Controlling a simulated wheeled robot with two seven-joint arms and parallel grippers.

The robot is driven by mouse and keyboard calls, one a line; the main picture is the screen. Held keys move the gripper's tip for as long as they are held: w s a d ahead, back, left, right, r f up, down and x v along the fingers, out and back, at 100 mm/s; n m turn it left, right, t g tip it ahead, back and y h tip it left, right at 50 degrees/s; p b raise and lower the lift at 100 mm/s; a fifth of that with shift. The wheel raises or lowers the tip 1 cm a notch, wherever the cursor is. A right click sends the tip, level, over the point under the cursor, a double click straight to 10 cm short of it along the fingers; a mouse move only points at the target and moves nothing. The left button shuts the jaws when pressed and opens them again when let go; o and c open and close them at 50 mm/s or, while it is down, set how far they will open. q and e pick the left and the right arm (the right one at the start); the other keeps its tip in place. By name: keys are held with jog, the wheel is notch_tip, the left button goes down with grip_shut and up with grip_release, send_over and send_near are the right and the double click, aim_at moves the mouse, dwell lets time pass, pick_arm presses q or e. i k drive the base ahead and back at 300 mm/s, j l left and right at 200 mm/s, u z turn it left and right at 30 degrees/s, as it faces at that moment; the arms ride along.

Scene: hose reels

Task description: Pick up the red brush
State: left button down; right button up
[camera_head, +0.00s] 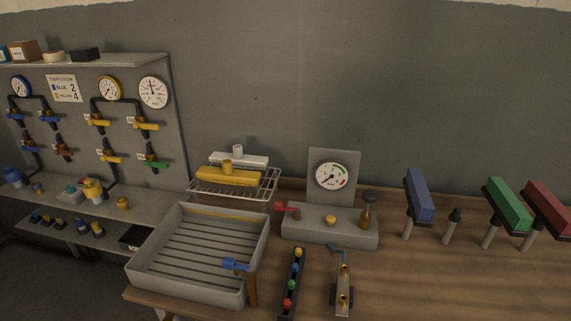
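A red block-shaped piece with a dark underside (545,207) is at the far right of the head view, tilted on a short grey post above the wooden table; it appears to be the red brush. Its right end is close to the picture's edge. A similar green one (509,204) stands just left of it, and a blue one (420,195) stands further left. Neither of my grippers shows in this view.
A grey box with a gauge (330,229) stands left of the blue piece. A dark strip with coloured knobs (292,284) and a brass-fitted block (343,289) lie in front. A slotted grey tray (140,268) is left. The front right wood is clear.

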aim_at(551, 213)
jog(key=z, duration=1.65)
jog(key=u, duration=0.35)
jog(key=l+u, duration=0.4)
jog(key=k+l+u, duration=0.1)
jog(key=l+u, duration=0.25)
jog(key=k+l+u, duration=0.15)
jog(key=u, duration=0.25)
jog(key=l, duration=0.1)
